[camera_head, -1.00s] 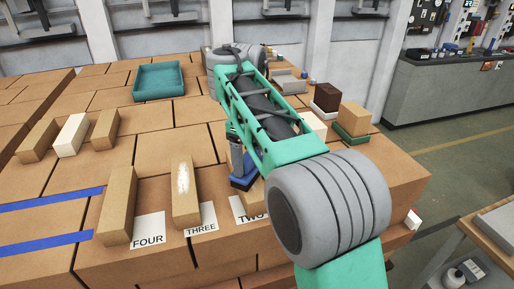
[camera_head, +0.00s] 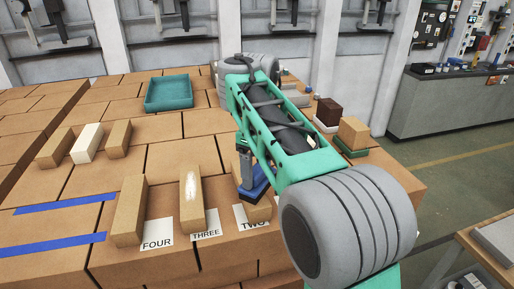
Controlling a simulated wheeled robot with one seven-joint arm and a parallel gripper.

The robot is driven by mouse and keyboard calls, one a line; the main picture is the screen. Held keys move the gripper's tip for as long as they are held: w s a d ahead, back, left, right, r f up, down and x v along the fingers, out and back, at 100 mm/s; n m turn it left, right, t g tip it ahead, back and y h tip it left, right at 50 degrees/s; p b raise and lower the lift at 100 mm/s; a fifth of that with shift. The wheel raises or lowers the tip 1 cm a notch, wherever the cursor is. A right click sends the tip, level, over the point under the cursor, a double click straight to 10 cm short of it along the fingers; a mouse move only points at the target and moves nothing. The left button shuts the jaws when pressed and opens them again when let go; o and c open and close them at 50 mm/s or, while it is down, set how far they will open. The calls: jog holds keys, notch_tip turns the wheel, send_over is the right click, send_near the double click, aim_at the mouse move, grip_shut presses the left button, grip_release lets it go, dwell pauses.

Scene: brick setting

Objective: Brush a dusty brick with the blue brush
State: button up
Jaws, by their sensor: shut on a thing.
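My gripper (camera_head: 245,160) points down at the end of my green arm, shut on the blue brush (camera_head: 257,189). The brush is low over the tan brick at the card marked TWO (camera_head: 258,210); I cannot tell whether they touch. My arm hides part of that brick. To its left, the brick at card THREE (camera_head: 192,204) has a white dusty patch on its top. Further left, the brick at card FOUR (camera_head: 128,212) looks plain tan.
A teal tray (camera_head: 168,105) stands at the back. Two tan bricks and a white one (camera_head: 87,143) lie at the left. Blue tape strips (camera_head: 60,203) mark the front left. Stacked blocks (camera_head: 354,132) stand right of my arm. The middle of the surface behind the cards is clear.

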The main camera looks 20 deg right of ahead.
jog(key=shift+r+p, duration=1.7)
jog(key=shift+r, duration=0.35)
